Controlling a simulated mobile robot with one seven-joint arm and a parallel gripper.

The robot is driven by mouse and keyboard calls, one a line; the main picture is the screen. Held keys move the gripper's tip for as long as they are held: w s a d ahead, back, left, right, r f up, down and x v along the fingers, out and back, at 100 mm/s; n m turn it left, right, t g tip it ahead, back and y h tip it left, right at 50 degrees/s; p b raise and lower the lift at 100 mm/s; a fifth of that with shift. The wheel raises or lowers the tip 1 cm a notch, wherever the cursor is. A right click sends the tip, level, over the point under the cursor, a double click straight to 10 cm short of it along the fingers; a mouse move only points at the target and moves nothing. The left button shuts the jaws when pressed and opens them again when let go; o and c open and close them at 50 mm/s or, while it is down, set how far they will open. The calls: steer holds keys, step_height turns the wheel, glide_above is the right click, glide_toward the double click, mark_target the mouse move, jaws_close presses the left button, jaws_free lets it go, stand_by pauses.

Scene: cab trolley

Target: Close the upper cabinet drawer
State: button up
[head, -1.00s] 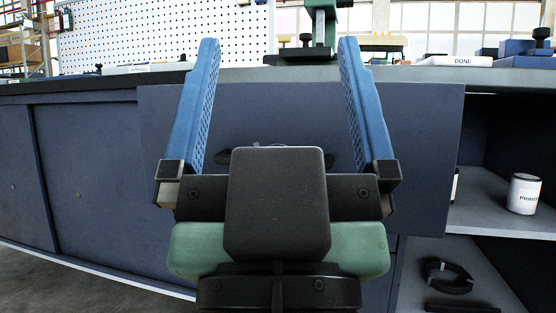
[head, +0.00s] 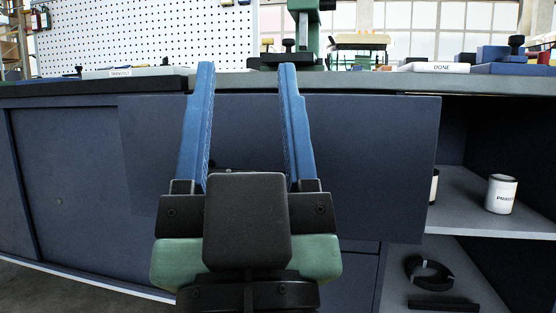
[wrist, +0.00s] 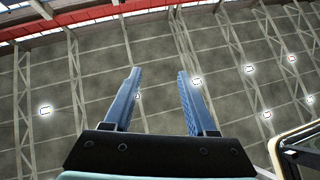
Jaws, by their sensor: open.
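The upper cabinet drawer (head: 375,160) shows in the head view as a wide dark blue front below the bench top. Its front stands out from the cabinet, so the drawer looks pulled out. My gripper (head: 246,66) is in front of the drawer front, with its two blue fingers pointing up and apart. It is open and holds nothing. It hides the middle of the drawer front, and only a small dark part of what may be the handle shows between the fingers. In the wrist view my gripper (wrist: 158,72) points up toward the ceiling; the drawer is not seen there.
The bench top (head: 370,83) runs above the drawer, with a green machine (head: 305,35) and a white tray marked DONE (head: 442,67) on it. Open shelves at right hold a labelled can (head: 501,194) and a black ring-shaped item (head: 428,271). A sliding door (head: 70,170) is at left.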

steer(key=w+p, duration=0.1)
steer(key=p, duration=0.1)
steer(key=w+a+r+m+g+y+p, duration=0.1)
steer(key=w+p, duration=0.1)
steer(key=p, duration=0.1)
steer(key=w+a+r+y+p, duration=0.1)
steer(key=p, duration=0.2)
steer(key=shift+w, duration=0.25)
steer(key=c, duration=0.7)
steer(key=w+m+p, duration=0.1)
steer(key=p, duration=0.2)
steer(key=w+f+m+g+p, duration=0.1)
steer(key=m+p, duration=0.1)
steer(key=p, duration=0.2)
steer(key=shift+w+a+g, duration=0.2)
steer(key=shift+w+g, duration=0.05)
steer(key=shift+g, duration=0.05)
jaws_close()
steer(key=m+g+h+p, duration=0.75)
steer(key=m+p, duration=0.95)
steer(key=p, duration=1.1)
glide_toward(337, 175)
steer(key=shift+t, duration=0.25)
steer(key=x, duration=0.7)
steer(key=shift+f+b, duration=0.2)
steer(key=shift+b, duration=0.1)
